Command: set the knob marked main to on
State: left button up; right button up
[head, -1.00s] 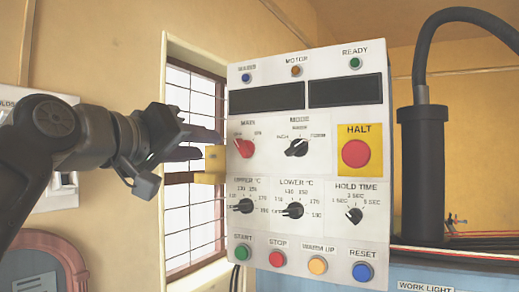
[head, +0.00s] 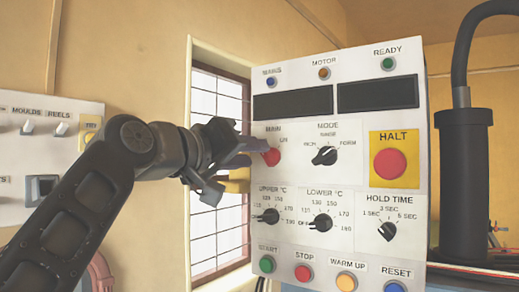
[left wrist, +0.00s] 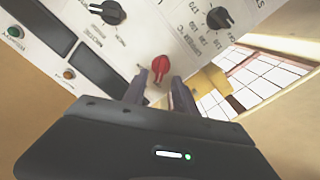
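The red main knob (head: 272,157) is at the upper left of the white control panel (head: 300,165), under the label MAIN. An ON mark shows to its upper right; the mark on its other side is hidden. My left gripper (head: 254,148) is at the panel's left edge, its fingers reaching close to the knob. In the left wrist view the red knob (left wrist: 161,71) lies between and just beyond the two fingertips of the open gripper (left wrist: 160,84). I cannot tell whether a finger touches it. The knob's exact setting is unclear. My right gripper is not in view.
The mode knob (head: 325,155) is right of the main knob, with the red HALT button (head: 390,164) farther right. The upper temperature knob (head: 270,216) is below. A yellow piece (head: 238,180) juts from the panel's left side. A barred window (head: 218,215) is behind.

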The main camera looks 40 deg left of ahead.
aim_at(263, 154)
pick_arm(q)
jog(key=shift+w+p, duration=0.45)
jog(key=shift+w, duration=1.35)
jog(key=shift+c, duration=0.2)
grip_shut()
